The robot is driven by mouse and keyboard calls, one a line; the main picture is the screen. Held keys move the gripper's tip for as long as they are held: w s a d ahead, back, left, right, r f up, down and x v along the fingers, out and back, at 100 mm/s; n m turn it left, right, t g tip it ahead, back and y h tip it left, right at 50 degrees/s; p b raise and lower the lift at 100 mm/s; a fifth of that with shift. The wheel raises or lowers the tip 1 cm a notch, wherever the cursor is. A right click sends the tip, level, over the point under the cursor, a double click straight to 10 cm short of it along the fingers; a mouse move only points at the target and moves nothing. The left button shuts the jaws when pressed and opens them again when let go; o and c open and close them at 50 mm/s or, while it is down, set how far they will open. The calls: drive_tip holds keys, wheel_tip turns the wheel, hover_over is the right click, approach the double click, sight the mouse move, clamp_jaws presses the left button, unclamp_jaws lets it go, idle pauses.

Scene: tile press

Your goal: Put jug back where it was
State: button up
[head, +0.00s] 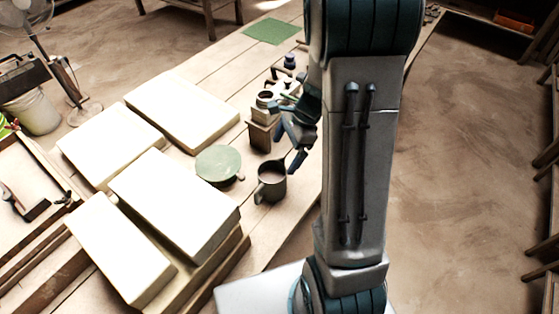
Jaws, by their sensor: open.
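The jug (271,184) is a dark grey vessel with a handle on its left side. It stands upright on the plank table (262,222), near the table's right edge. My gripper (287,147) is just behind and above the jug in the picture, with its jaws apart and nothing seen between them. A small gap seems to show between the lower finger and the jug's rim; whether they touch is hard to tell. My arm hides part of the table to the right.
A round green disc (218,164) lies left of the jug. Large pale slabs (174,196) fill the table's left side. A small wooden block (260,137) with pots stands behind the jug. A green mat (272,31) lies at the far end.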

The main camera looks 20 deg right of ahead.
drive_tip(key=s+a+r+n+t+h, duration=0.3)
drive_tip(key=s+a+r+n+h, duration=0.1)
drive_tip(key=s+r+n, duration=1)
drive_tip(key=shift+r+n, duration=0.2)
drive_tip(key=shift+n, duration=1.8)
